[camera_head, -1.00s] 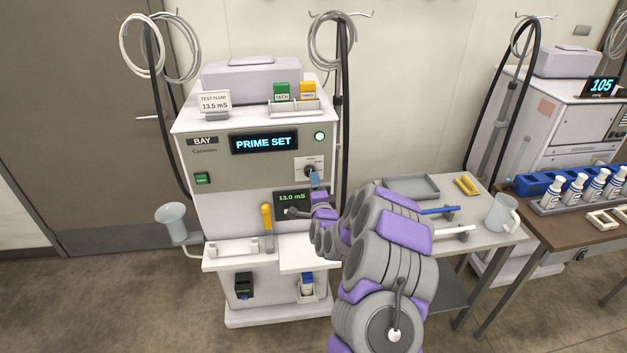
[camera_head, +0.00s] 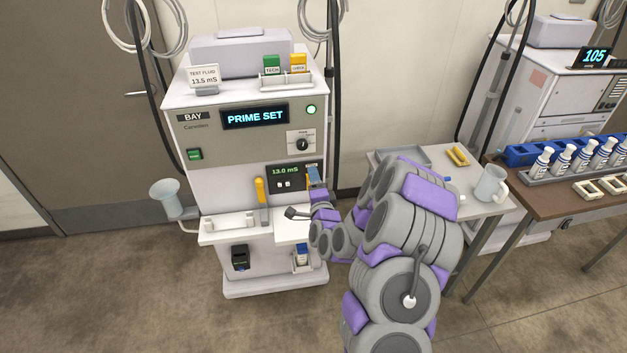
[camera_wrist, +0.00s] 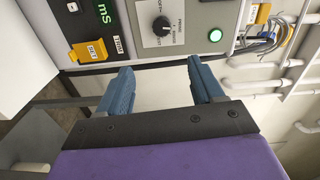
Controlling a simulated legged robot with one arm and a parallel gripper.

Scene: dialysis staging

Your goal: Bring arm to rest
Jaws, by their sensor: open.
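My gripper (camera_head: 314,176) is open, with its blue fingers in front of the right edge of the bay machine (camera_head: 235,153), below the dark knob (camera_head: 302,144) and beside the 13.0 mS screen (camera_head: 285,177). In the wrist view the two blue fingers (camera_wrist: 162,85) stand apart with nothing between them. The knob (camera_wrist: 161,26) and the lit green button (camera_wrist: 215,35) show beyond the fingertips. My arm is bent, reaching from the lower right towards the machine, and hides part of the side table.
The machine's display (camera_head: 255,116) reads PRIME SET. A white shelf (camera_head: 232,229) juts from its front. The side table (camera_head: 470,205) bears a mug (camera_head: 490,185) and a grey tray (camera_head: 408,155). A brown table (camera_head: 560,200) holds several bottles. The floor left of the machine is clear.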

